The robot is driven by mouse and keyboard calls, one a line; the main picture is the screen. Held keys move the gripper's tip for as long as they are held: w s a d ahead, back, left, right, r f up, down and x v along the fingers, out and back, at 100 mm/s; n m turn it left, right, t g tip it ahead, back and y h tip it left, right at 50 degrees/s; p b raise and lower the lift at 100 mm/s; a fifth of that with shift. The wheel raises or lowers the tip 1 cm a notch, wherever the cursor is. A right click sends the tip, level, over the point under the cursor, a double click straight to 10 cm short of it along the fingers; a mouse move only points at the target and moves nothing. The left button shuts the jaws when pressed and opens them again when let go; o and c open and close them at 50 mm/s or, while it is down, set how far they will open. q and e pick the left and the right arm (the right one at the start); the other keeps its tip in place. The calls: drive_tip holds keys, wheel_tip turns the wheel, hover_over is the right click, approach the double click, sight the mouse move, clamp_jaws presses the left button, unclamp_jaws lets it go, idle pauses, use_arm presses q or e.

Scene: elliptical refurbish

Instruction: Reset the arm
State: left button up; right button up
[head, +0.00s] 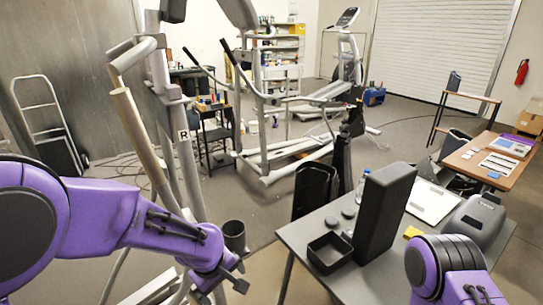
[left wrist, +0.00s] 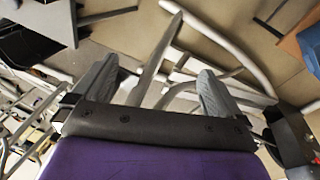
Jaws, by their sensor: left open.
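My left arm comes in from the left in the head view, and my left gripper (head: 238,277) is at the lower middle, over the lower part of a grey elliptical machine (head: 183,150). In the left wrist view the two grey fingers of my left gripper (left wrist: 157,90) stand wide apart, with nothing held between them. Grey frame bars (left wrist: 160,55) show beyond the fingers; I cannot tell whether any touch. My right arm shows at the lower right of the head view, but its fingers are out of the picture.
A grey table (head: 295,235) stands right of my left gripper, with a tall black block (head: 383,213), an open black box (head: 329,252) and a grey case (head: 475,220). A second elliptical machine (head: 290,150) stands behind. A hand truck (head: 47,125) is at the left wall.

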use_arm(q)
drive_tip(key=s+a+f+m+t+y+b, duration=0.1)
drive_tip(key=s+a+f+t+b, duration=0.2)
drive_tip(key=a+f, duration=0.45)
drive_tip(key=s+a+f+m+t+y+b, duration=0.1)
drive_tip(key=s+a+f+t+b, duration=0.2)
drive_tip(key=f, duration=0.8)
drive_tip(key=s+a+f+g+y+b, duration=0.1)
drive_tip(key=s+a+f+g+b, duration=0.1)
drive_tip(key=s+f, duration=0.5)
drive_tip(key=s+a+f+g+y+b, duration=0.1)
drive_tip(key=s+a+f+g+b, duration=0.2)
drive_tip(key=s, duration=1.1)
wheel_tip(320, 180, down, 6)
drive_tip(key=a+b, duration=0.1)
drive_tip(key=a, duration=0.2)
drive_tip(key=shift+s+r+g, duration=0.2)
drive_tip(key=shift+r+g, duration=0.05)
drive_tip(key=shift+g, duration=0.05)
drive_tip(key=shift+d, duration=0.1)
